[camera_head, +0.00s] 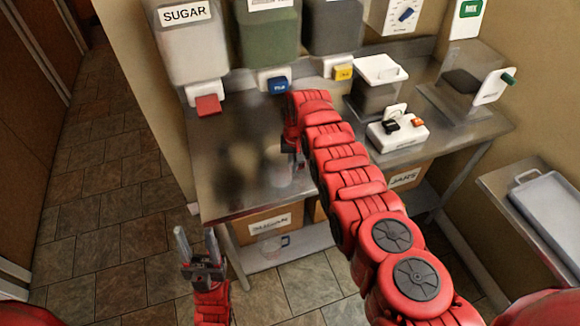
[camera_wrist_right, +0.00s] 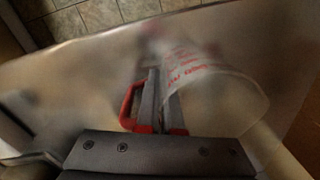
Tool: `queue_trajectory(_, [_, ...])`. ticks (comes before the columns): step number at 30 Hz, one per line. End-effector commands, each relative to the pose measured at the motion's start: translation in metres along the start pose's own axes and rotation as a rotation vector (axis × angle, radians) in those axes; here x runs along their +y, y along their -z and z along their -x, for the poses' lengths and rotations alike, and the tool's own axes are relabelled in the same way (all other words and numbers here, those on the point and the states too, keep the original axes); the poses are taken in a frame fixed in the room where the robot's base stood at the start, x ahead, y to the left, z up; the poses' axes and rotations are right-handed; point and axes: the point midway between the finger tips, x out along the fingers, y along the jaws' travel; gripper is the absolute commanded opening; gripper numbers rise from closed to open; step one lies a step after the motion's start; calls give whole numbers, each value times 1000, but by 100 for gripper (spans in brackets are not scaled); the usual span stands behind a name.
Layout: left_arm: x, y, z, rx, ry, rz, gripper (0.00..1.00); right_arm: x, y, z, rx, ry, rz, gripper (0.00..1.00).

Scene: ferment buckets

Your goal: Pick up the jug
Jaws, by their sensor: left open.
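A translucent jug with red markings (camera_wrist_right: 205,80) stands on the metal counter in the right wrist view. Its red handle (camera_wrist_right: 130,102) shows beside my right gripper's fingers (camera_wrist_right: 160,98), which reach in close to the jug. The gap between the fingers looks narrow, and I cannot tell whether they hold the handle. In the head view the jug (camera_head: 279,172) is a faint pale shape beside my right gripper (camera_head: 291,150), partly hidden by the arm. My left gripper (camera_head: 196,246) is open and empty, low in front of the counter, away from the jug.
Dispensers, one labelled SUGAR (camera_head: 190,45), hang above the counter's (camera_head: 225,165) back. A white scale-like device (camera_head: 397,133) sits right of my arm. A grey tray (camera_head: 553,205) lies at right.

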Motion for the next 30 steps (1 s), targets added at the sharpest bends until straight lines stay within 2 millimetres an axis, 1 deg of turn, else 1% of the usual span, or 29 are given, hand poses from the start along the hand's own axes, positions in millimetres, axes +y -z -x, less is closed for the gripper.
queue_trajectory(4, [0,0,-2,0,0,0,50,0,1,6,3,0,0,0])
queue_trajectory(8, [0,1,-6,0,0,0,50,-1,1,17,3,1,0,0])
queue_trajectory(10, [0,-1,4,0,0,0,50,-1,2,21,7,1,0,0])
queue_trajectory(12, [0,-2,9,0,0,0,50,-2,1,33,7,1,1,0])
queue_trajectory(13, [0,0,-2,-1,0,0,50,-1,-3,37,3,-1,2,0])
queue_trajectory(14, [0,1,-6,0,0,0,50,-1,-6,38,4,-2,2,0])
queue_trajectory(20, [-1,4,-21,0,0,0,50,1,-29,40,2,2,-1,0])
queue_trajectory(21, [-2,6,-37,-1,0,0,50,2,-37,46,-2,-1,1,0])
queue_trajectory(24, [-3,10,-58,0,0,0,50,4,-56,49,0,2,-2,0])
queue_trajectory(27, [-4,15,-91,1,0,0,50,5,-76,55,-3,1,-2,0])
queue_trajectory(30, [-6,19,-114,0,0,0,50,6,-97,55,-4,2,0,0])
